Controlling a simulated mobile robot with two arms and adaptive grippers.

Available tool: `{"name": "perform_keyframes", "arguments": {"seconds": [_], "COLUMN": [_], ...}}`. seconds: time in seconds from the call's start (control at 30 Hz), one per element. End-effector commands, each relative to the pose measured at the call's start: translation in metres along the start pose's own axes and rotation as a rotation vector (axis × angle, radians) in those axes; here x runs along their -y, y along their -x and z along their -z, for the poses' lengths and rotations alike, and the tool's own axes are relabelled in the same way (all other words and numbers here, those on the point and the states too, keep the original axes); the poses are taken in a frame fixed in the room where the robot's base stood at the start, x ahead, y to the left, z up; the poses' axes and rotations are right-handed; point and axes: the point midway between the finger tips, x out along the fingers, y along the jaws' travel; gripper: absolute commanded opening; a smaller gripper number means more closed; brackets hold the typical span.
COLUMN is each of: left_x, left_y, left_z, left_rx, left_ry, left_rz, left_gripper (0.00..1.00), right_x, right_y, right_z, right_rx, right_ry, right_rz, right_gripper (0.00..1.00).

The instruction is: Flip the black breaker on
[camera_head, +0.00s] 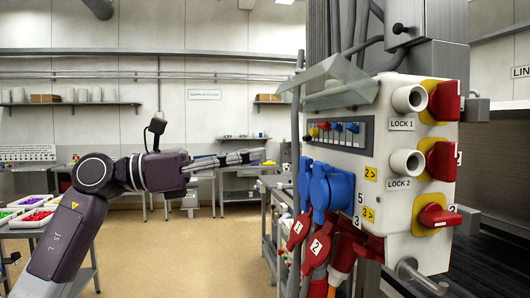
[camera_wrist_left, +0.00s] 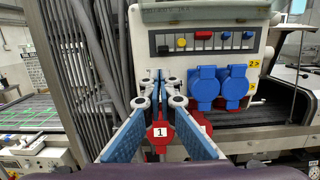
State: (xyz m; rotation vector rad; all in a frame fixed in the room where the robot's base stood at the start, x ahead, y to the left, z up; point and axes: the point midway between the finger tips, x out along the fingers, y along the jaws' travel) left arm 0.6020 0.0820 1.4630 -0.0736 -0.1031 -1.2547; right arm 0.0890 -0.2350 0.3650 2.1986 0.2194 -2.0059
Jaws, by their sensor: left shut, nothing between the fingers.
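The breaker panel (camera_head: 338,133) is on the side of a white box and holds a row of small coloured switches. The black breaker (camera_wrist_left: 163,50) is at the left end of the row in the left wrist view and sits lower than the red and blue ones. Beside it are a yellow switch (camera_wrist_left: 181,43), a red switch (camera_wrist_left: 203,35) and blue switches (camera_wrist_left: 225,35). My left gripper (camera_head: 258,155) is shut and empty, left of the panel and apart from it. In the left wrist view its fingertips (camera_wrist_left: 159,82) point below the black breaker. My right gripper is not in view.
Blue socket covers (camera_head: 332,187) and red plugs (camera_head: 318,245) stick out below the panel. A clear hood (camera_head: 340,75) overhangs it. White lock cylinders (camera_head: 408,98) and red rotary switches (camera_head: 445,100) are on the right face. The space between my gripper and the panel looks clear.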

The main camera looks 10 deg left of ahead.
Motion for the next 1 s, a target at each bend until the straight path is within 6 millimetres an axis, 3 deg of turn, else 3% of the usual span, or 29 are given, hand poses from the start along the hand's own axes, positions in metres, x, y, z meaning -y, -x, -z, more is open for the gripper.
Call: {"name": "perform_keyframes", "arguments": {"seconds": [0.2,0.43,1.0], "left_x": [0.001,0.000,0.000], "left_y": [-0.043,-0.075,-0.083], "left_z": [-0.004,-0.002,-0.001], "left_rx": [-0.001,0.000,-0.004], "left_ry": [0.003,0.003,0.001], "left_rz": [0.004,0.002,0.000], "left_gripper": [0.00,0.00,0.00], "right_x": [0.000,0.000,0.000], "right_y": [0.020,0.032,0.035], "right_z": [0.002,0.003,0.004], "right_rx": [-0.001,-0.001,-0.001], "right_ry": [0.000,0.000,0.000], "right_rz": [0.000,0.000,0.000], "right_gripper": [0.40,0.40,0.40]}}
